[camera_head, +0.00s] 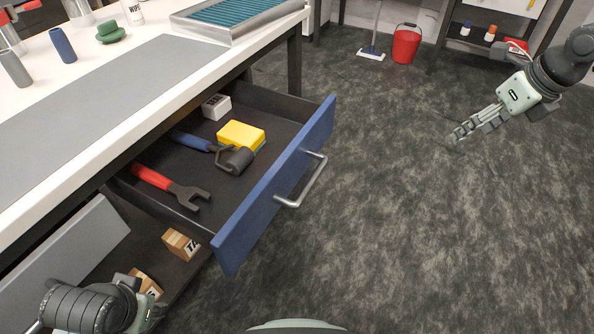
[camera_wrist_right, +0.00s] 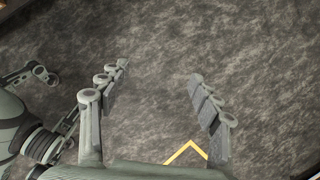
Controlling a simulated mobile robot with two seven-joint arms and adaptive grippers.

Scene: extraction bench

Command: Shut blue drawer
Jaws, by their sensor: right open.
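The blue drawer (camera_head: 262,205) is pulled far out from under the white bench, with a grey bar handle (camera_head: 303,181) on its front. Inside lie a red-handled wrench (camera_head: 172,186), a blue-handled roller (camera_head: 215,148), a yellow sponge (camera_head: 241,133) and a small white box (camera_head: 216,106). My right gripper (camera_head: 457,136) is at the upper right, over bare floor and well apart from the drawer. In the right wrist view the right gripper (camera_wrist_right: 165,95) is open and empty. My left arm shows at the lower left; its fingers cannot be made out.
The bench top (camera_head: 150,75) carries a metal tray (camera_head: 235,12), a green item (camera_head: 110,32) and a blue cylinder (camera_head: 62,45). Wooden blocks (camera_head: 180,244) sit below the drawer. A red bucket (camera_head: 406,44) stands at the back. The floor before the drawer is clear.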

